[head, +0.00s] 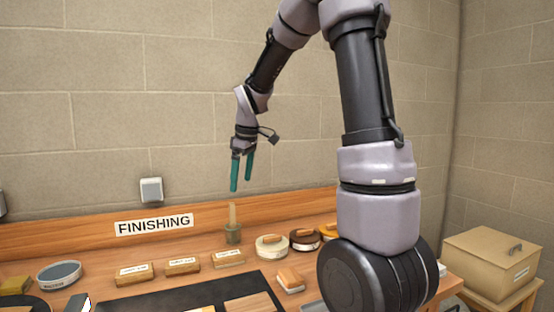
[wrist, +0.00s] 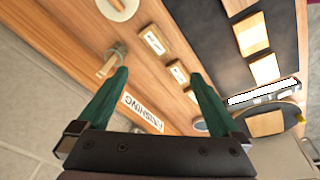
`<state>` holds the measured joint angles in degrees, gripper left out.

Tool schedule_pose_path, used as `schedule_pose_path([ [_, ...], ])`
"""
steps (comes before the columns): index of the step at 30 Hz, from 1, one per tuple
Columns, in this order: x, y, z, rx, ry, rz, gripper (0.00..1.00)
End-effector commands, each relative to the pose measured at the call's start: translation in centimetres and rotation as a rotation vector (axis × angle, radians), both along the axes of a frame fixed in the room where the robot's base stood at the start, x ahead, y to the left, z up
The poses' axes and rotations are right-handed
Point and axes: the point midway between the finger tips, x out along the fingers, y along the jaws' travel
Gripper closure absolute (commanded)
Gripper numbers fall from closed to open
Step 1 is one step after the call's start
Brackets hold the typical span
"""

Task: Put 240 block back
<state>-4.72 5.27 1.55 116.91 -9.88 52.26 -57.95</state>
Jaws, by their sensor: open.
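Three labelled wooden blocks stand in a row on the bench: left (head: 134,274), middle (head: 183,266) and right (head: 228,258). Their labels are too small to read, so I cannot tell which, if any, is the 240 block. A smaller orange-and-white block (head: 290,281) lies to their right, beside the dark mat. My gripper (head: 242,185) is open and empty, high above the back of the bench. In the wrist view its teal fingers (wrist: 158,76) are spread, with labelled blocks (wrist: 155,40) beyond them.
A dark mat (head: 165,300) bears flat wooden pieces (wrist: 264,68). A pot with an upright handle (head: 232,236) stands near the back, below my gripper. Round tins (head: 271,245) are at right, a round dish (head: 59,274) at left. A FINISHING sign (head: 154,224) marks the backboard.

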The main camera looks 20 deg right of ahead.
Motion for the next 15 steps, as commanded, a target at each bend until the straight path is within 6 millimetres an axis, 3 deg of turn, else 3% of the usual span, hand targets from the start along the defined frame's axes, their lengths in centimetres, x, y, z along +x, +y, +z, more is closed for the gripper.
schedule_pose_path([
  [1,-1.8,-0.4,1.9,0.028,-0.029,-0.082,0.00],
  [6,-7.7,-1.5,6.3,0.150,-0.097,-0.385,0.00],
  [10,-12.5,-2.0,8.5,0.263,-0.141,-0.607,0.00],
  [15,-18.1,-2.4,9.8,0.419,-0.180,-0.866,0.00],
])
